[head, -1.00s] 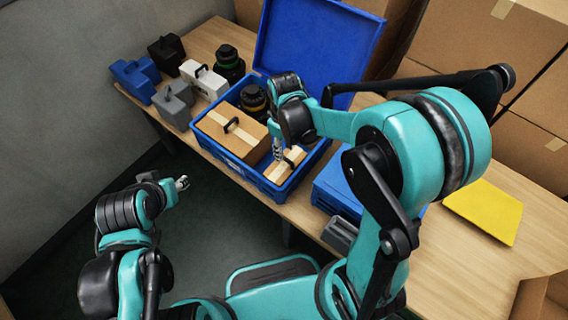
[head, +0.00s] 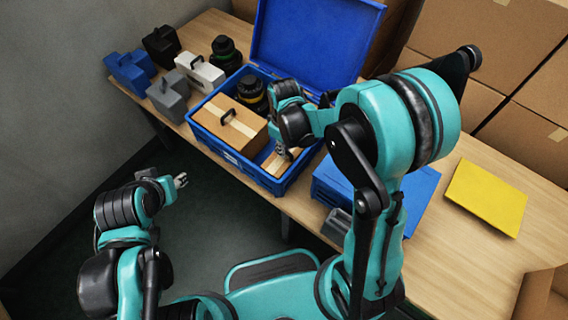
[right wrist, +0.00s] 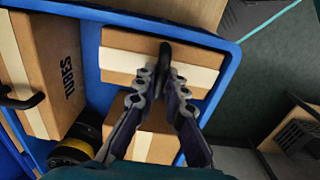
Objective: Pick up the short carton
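The short carton (head: 279,163), tan with a pale tape strip, sits in the front right of the blue crate (head: 236,158). In the right wrist view the short carton (right wrist: 127,77) has a black handle (right wrist: 164,52) on top. My right gripper (head: 284,152) is over it. In the right wrist view the fingertips of this gripper (right wrist: 163,76) are close together on either side of the handle; whether they press on it is unclear. My left gripper (head: 181,181) hangs empty, away from the table; its opening is too small to judge.
A larger carton (head: 222,125) marked TUBES and a black jar (head: 250,90) share the crate. Part of another carton (right wrist: 158,147) shows between my fingers. The crate's open lid (head: 315,40) stands behind. A closed blue box (head: 335,188) and yellow panel (head: 487,196) lie right.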

